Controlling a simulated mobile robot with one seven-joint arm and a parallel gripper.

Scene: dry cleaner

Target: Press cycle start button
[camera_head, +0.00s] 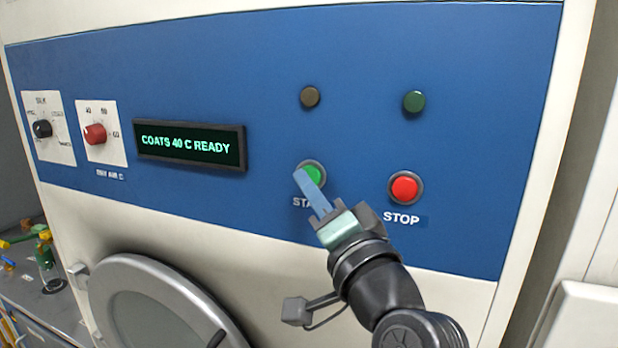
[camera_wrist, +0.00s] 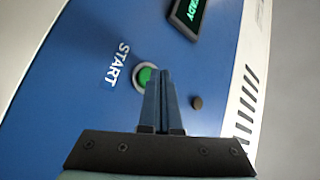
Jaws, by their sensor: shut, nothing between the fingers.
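In the wrist view the green button (camera_wrist: 146,76) shows just left of my fingertips. My gripper (camera_head: 300,177) is shut and empty, its tips in front of the button's left side in the head view. I cannot tell whether the tips touch it. The shut fingers (camera_wrist: 163,76) also show in the wrist view. The display (camera_head: 190,146) reads "COATS 40 C READY".
A red STOP button (camera_head: 404,187) is right of the start button. Above are a dull brown lamp (camera_head: 310,97) and a dark green lamp (camera_head: 414,101). A black knob (camera_head: 42,129) and a red knob (camera_head: 95,134) are at left. A round door (camera_head: 165,305) is below.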

